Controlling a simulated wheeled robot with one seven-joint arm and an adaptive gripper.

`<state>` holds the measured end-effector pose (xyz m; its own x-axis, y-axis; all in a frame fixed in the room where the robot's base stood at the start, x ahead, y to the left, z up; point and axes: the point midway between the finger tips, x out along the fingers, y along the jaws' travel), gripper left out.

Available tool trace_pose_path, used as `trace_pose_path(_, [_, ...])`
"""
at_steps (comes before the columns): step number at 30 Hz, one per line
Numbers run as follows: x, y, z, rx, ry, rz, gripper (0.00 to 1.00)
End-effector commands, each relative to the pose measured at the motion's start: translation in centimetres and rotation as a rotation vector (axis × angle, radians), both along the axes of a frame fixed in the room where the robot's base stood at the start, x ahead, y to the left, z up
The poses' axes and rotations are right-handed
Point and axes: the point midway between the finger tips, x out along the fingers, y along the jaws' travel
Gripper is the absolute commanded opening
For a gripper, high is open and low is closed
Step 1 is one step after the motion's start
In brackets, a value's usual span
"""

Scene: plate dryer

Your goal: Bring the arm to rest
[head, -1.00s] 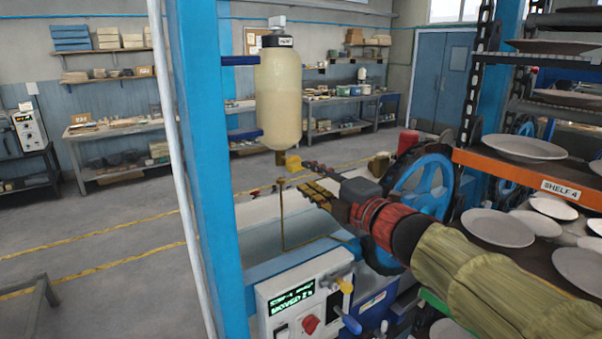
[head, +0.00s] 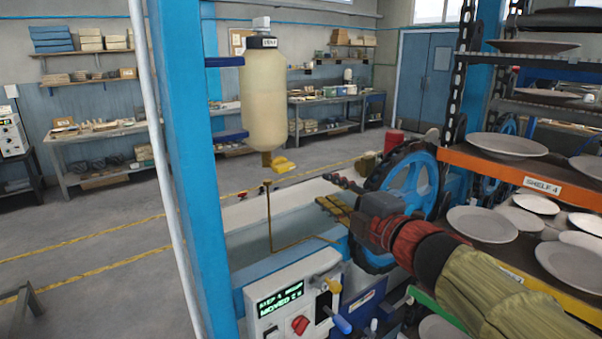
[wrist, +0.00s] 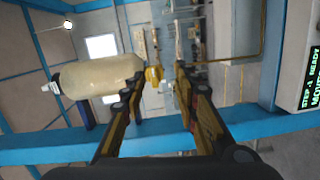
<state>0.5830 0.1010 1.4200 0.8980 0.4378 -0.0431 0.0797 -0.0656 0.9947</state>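My arm reaches in from the lower right of the head view, in a green sleeve with a red cuff. My gripper (head: 334,207) has yellow-brown fingers and is in front of the blue wheel, below and right of the cream bottle (head: 265,95). In the wrist view my gripper (wrist: 158,76) has its two fingers spread apart, with nothing held between them. The bottle (wrist: 103,76) shows sideways there, beyond the left finger. A yellow piece (wrist: 154,75) shows beyond the gap.
An orange-edged shelf (head: 530,180) with grey plates stands close to my arm on the right. A blue wheel (head: 415,190), a white control panel (head: 290,300) and a blue post (head: 190,160) are nearby. Open floor (head: 90,225) lies left.

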Motion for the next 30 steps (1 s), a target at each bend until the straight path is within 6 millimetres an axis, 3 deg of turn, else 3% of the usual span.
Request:
trace_pose_path(3, [1.2, -5.3, -3.5, 0.138, 0.144, -0.227, 0.30])
trace_pose_path(6, [0.1, -10.2, -6.9, 0.293, 0.278, -0.445, 0.30])
trace_pose_path(9, [-3.0, -14.1, -10.7, 0.452, 0.420, -0.652, 0.30])
trace_pose_path(13, [-9.1, -16.8, -16.4, 0.660, 0.625, -0.897, 0.30])
trace_pose_path(18, [-18.8, -15.8, -22.7, 0.893, 0.905, -1.137, 0.30])
trace_pose_path(21, [-23.7, -13.7, -25.0, 0.993, 1.051, -1.214, 0.30])
trace_pose_path(24, [-27.3, -11.6, -26.1, 1.064, 1.157, -1.238, 0.30])
trace_pose_path(26, [-28.6, -10.3, -26.0, 1.107, 1.184, -1.215, 0.30])
trace_pose_path(30, [-28.9, -10.0, -24.6, 1.126, 1.152, -1.173, 0.30])
